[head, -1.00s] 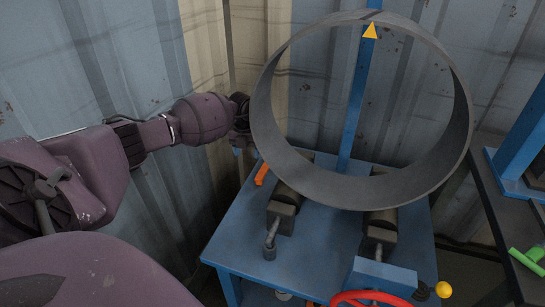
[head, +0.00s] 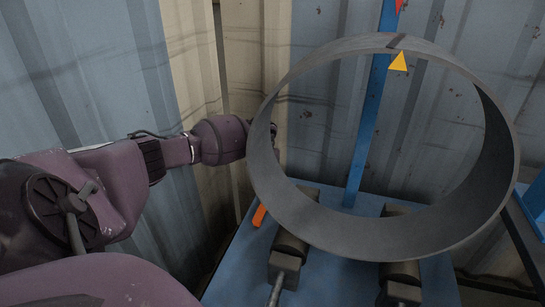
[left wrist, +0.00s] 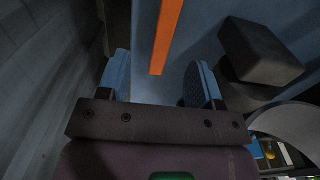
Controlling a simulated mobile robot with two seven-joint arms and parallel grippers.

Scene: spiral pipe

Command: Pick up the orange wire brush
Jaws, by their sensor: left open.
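The orange wire brush (head: 259,215) lies at the left edge of the blue table (head: 237,262), mostly hidden behind the large pipe ring in the head view. In the left wrist view its orange handle (left wrist: 167,36) runs down from the top edge and ends between and beyond my left gripper's fingers. My left gripper (left wrist: 160,82) is open with blue finger pads, and nothing is between them at the tips that I can see gripped. In the head view the gripper itself is hidden behind the ring. My right gripper is not in view.
A large grey pipe ring (head: 380,235) stands on dark rollers (head: 292,247) on the table, close to the right of my left arm. A blue post (head: 370,130) rises behind it. Corrugated walls (head: 85,70) close off the back and left. A dark block (left wrist: 260,52) sits right of the brush.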

